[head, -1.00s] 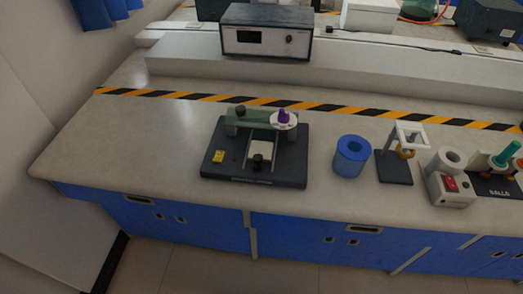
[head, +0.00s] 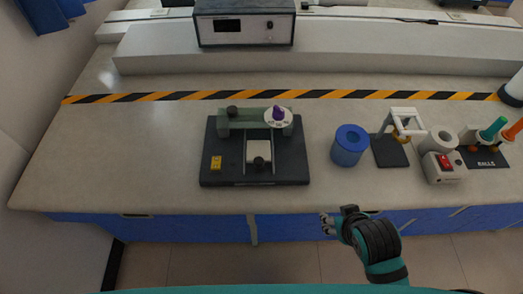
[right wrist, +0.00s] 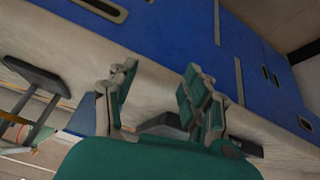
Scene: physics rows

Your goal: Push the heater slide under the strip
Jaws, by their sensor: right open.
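The heater slide is a pale plate (head: 259,148) with a black knob (head: 258,162), on a dark base (head: 225,140) on the bench. The strip (head: 250,124) is a grey-green bar crossing the back of the base, with a dark knob at its left and a white dial with a purple knob (head: 278,114) at its right. The slide's plate lies in front of the strip; its far end is hard to make out. My right gripper (head: 332,223) is open and empty at the bench's front edge, right of the base and apart from it. It also shows in the right wrist view (right wrist: 158,88).
A blue ring-shaped cylinder (head: 349,147) stands right of the base. Beyond it are a stand with a white frame (head: 391,152), a box with a red switch (head: 443,168) and a balls rack (head: 487,158). Striped tape (head: 190,97) runs behind. Bench left of the base is clear.

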